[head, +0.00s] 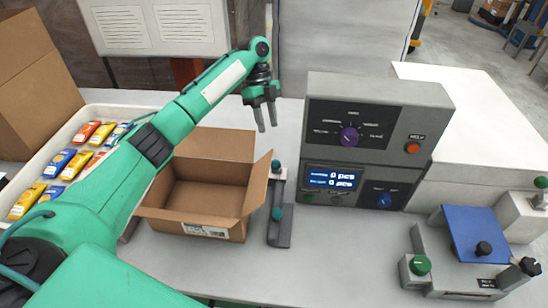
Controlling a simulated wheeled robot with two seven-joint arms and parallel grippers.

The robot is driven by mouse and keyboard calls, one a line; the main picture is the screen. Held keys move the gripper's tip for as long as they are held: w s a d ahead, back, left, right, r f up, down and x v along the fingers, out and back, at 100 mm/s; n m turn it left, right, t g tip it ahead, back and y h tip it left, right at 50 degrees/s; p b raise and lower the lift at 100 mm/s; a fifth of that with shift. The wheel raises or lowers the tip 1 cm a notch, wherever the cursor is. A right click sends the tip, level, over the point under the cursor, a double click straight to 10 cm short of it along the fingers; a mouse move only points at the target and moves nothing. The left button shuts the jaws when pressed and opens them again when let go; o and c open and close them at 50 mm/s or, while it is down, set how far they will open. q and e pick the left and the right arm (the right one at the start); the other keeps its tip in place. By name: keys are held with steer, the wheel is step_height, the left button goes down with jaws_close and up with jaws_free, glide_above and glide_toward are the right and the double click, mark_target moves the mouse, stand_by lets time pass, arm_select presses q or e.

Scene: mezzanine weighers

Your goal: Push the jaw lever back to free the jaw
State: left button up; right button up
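My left gripper (267,127) hangs in the air above the table, pointing down, its two fingers apart and nothing between them. Below it, right of the open cardboard box, stands a narrow grey fixture (281,232) with a teal knob (277,166) at its top and another teal knob (277,213) lower down. A second grey fixture (430,241) at the right has a blue plate (473,233), a green knob (420,265) and black knobs. I cannot tell for sure which of these parts is the jaw lever. My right gripper is not in view.
The open cardboard box (192,216) stands under my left arm. A tray (100,113) of coloured packets is at the left. A grey weigher console (372,135) with a dial and lit display stands behind. The table front between the two fixtures is clear.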

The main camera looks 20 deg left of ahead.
mark_target(276, 167)
arm_select(q)
steer(key=p+x, duration=0.3)
steer(key=x, duration=0.8)
steer(key=shift+f, duration=0.5)
steer(key=shift+s, duration=0.1)
